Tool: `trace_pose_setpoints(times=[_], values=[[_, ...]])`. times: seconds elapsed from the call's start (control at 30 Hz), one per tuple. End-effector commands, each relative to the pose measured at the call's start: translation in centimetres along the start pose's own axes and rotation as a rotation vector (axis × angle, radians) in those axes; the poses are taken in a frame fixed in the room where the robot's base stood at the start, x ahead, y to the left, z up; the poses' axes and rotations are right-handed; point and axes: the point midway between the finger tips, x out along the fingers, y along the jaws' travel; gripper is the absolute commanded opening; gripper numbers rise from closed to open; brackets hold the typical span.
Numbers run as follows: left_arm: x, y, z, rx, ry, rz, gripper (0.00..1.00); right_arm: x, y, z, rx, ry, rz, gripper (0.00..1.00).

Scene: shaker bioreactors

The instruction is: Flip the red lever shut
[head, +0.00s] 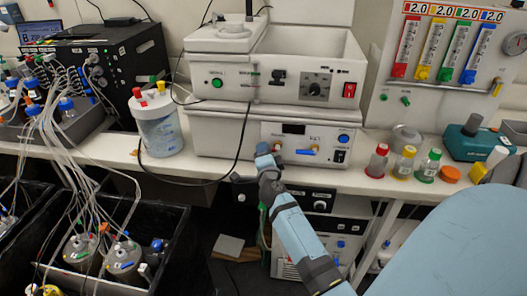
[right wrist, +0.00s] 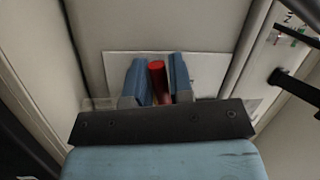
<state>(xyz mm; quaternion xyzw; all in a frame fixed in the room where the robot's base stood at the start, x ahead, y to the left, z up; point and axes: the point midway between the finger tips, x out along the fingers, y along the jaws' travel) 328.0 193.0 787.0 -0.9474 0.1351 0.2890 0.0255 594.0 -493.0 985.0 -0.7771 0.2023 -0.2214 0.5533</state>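The red lever (right wrist: 157,72) is between the two blue fingers of my right gripper (right wrist: 161,80) in the right wrist view, its round red end toward the camera. The fingers stand close on either side of it; I cannot tell whether both touch it. In the head view my right gripper (head: 266,158) is at the front of the lower white machine (head: 215,132), at its pale panel. A small red piece (head: 277,147) shows beside the fingers there, partly hidden. My left gripper is not in view.
A blue-handled valve (head: 305,152) is just right of the gripper on the same panel. A dark cable (head: 243,140) hangs left of it. A clear vessel (head: 158,122) stands left on the bench. Bottles with red, yellow and green caps (head: 404,162) stand right.

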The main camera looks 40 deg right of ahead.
Motion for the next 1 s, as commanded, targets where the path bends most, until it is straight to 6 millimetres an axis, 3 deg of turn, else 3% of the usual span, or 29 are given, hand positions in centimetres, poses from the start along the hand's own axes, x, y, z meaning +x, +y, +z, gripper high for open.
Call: trace_pose_setpoints(times=[0.1,0.27,0.5,0.93,0.97,1.0], values=[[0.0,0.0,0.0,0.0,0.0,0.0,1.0,0.0,0.0,0.0,0.0,0.0,0.0,0.0],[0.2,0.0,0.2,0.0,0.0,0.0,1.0,0.0,0.0,0.1,0.016,0.004,-0.004,0.0],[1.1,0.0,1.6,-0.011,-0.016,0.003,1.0,0.1,-0.5,0.0,0.182,0.039,-0.048,0.0],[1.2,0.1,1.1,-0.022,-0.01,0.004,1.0,0.2,-1.2,-0.2,0.257,0.053,-0.068,0.0],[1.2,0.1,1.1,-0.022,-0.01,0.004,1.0,0.2,-1.2,-0.2,0.257,0.053,-0.068,0.2],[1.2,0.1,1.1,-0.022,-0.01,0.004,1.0,0.2,-1.2,-0.2,0.257,0.053,-0.068,0.29]])
